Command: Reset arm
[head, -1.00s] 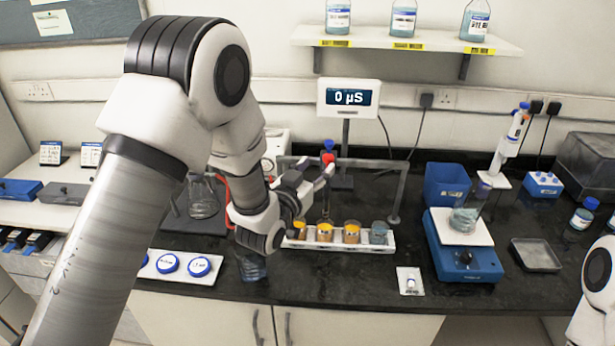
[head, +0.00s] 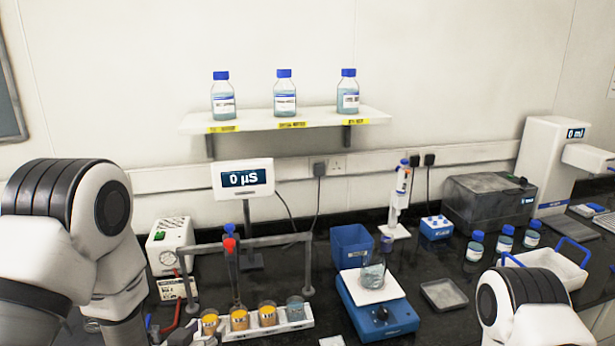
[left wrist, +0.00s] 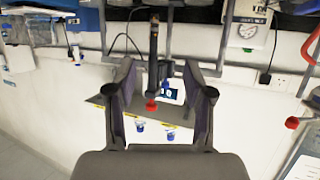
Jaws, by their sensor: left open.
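My left arm comes in from the left in the head view and bends down toward the bench front. Its gripper is low in that picture, partly cut off by the bottom edge. In the left wrist view the left gripper (left wrist: 160,85) has its two dark fingers spread apart. Nothing is held between them; a column with a red tip (left wrist: 152,104) shows beyond. Only a white and black part of my right arm (head: 520,305) shows at the lower right of the head view; its gripper is out of view.
A rack with orange-filled beakers (head: 268,314) and a clear one (head: 295,308) stands beside the left gripper, below the column frame (head: 250,241). A blue stirrer (head: 385,318) with a beaker, a blue bin (head: 350,247) and a metal tray (head: 444,294) stand to the right.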

